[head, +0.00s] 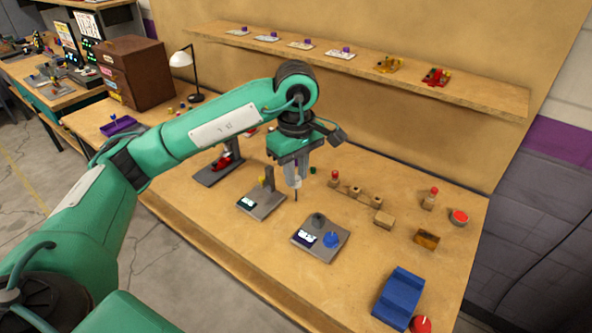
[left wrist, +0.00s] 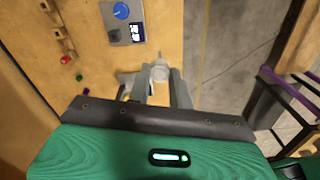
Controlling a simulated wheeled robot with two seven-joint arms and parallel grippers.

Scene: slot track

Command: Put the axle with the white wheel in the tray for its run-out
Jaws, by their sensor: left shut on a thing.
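My left gripper (head: 296,181) is over the bench, above the gap between two grey devices. Its fingers are shut on a thin piece whose dark lower end (head: 296,195) points down. In the left wrist view a pale, round piece (left wrist: 160,71) shows between the fingers; it looks like the axle with the white wheel, though its full shape is hidden. A purple tray (head: 126,125) with small parts in it stands at the bench's left end. Which tray is for run-out cannot be told. My right gripper is not in view.
A grey device with a blue knob (head: 331,240) and a smaller screened device (head: 262,204) stand below the gripper. Several wooden blocks, a blue block (head: 399,295) and a red button (head: 459,217) are to the right. A lamp (head: 183,58) and brown cabinet (head: 135,72) stand at left.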

